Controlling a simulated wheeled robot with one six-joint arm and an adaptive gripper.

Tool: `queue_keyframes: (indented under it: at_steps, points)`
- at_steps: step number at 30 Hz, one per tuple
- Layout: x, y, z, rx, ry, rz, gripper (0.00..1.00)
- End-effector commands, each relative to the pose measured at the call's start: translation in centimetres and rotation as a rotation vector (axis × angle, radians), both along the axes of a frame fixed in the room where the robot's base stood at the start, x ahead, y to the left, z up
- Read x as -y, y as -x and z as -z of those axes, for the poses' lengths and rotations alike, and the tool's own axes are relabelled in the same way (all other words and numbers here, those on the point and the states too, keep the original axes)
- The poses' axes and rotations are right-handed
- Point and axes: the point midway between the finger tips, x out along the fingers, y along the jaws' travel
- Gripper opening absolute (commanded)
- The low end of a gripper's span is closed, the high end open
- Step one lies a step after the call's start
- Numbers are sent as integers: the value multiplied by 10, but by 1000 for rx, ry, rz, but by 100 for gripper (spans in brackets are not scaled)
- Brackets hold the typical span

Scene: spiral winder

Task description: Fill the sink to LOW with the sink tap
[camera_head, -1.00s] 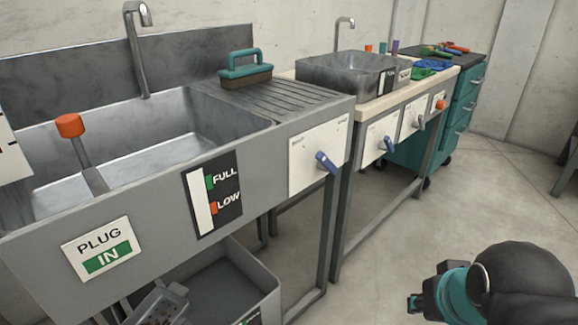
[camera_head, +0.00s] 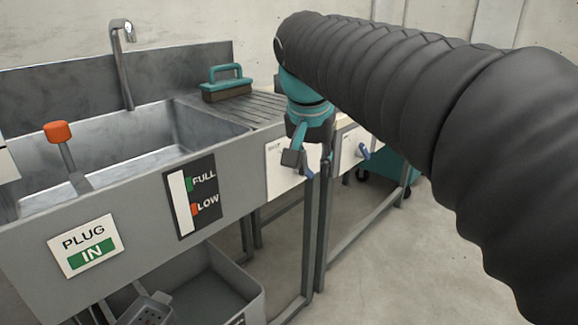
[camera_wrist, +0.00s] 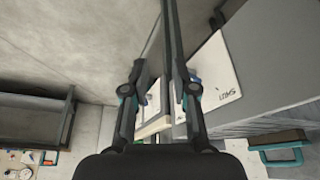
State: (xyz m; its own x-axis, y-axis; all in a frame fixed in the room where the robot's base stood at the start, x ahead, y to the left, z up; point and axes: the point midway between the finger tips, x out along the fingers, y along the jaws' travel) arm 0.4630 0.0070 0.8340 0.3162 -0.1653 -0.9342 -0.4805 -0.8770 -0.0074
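The grey sink (camera_head: 60,235) has a metal spout (camera_head: 124,70) above its basin, and no water shows in the basin. Its gauge (camera_head: 193,196) has a white strip with a green FULL mark and an orange LOW mark. A sign (camera_head: 86,246) reads PLUG IN. The blue tap lever (camera_head: 309,172) is on a white panel (camera_head: 284,178) at the sink's right front, partly hidden by my gripper (camera_head: 309,162). My gripper is open in front of the panel, its fingers apart around or before the lever; contact is unclear. The wrist view shows the spread fingers (camera_wrist: 158,75) beside the panel (camera_wrist: 213,80).
A teal-handled brush (camera_head: 227,86) lies on the ridged drainboard. A second blue lever (camera_head: 364,151) is on the neighbouring bench, just right of my gripper. An orange-topped rod (camera_head: 58,132) stands at the basin's front left. A grey bin (camera_head: 215,290) sits under the sink.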

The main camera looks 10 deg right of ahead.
Motion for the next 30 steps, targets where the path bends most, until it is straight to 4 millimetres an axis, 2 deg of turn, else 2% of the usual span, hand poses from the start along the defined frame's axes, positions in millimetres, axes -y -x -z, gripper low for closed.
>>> queue_keyframes:
  at_steps: [1,6,12,16,22,30]
  points:
    - [-4,-20,-7,-5,4,47,27]
    - [-15,-69,-30,-4,14,235,27]
    - [-26,-102,-41,8,23,390,27]
    - [-28,-110,-44,14,24,434,27]
    - [-23,-114,-29,15,24,445,27]
    - [-8,-125,17,14,26,444,27]
